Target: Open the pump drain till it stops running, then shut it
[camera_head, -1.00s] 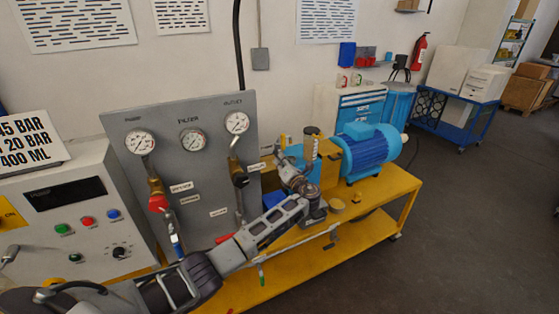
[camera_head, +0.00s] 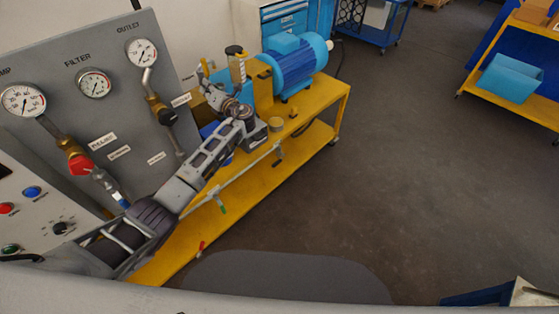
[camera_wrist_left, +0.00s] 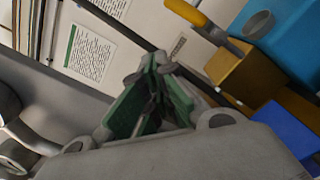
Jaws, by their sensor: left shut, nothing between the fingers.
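The blue pump motor (camera_head: 293,66) stands on the yellow bench (camera_head: 318,110). My left gripper (camera_head: 211,92) is beside the pump end, near a small yellow-handled part (camera_head: 205,67). In the left wrist view my left fingers (camera_wrist_left: 160,66) are closed together and empty. A yellow lever (camera_wrist_left: 190,12) on a brass-coloured block (camera_wrist_left: 245,75) shows just beyond them, apart from the fingers. I cannot tell which valve is the pump drain, or whether anything runs. My right gripper is out of view.
A grey gauge panel (camera_head: 110,120) with a red-handled valve (camera_head: 80,165) stands at the left. A blue tank (camera_wrist_left: 285,35) is close to the left gripper. Open floor lies right of the bench. A yellow rack with a blue bin (camera_head: 510,78) stands at the far right.

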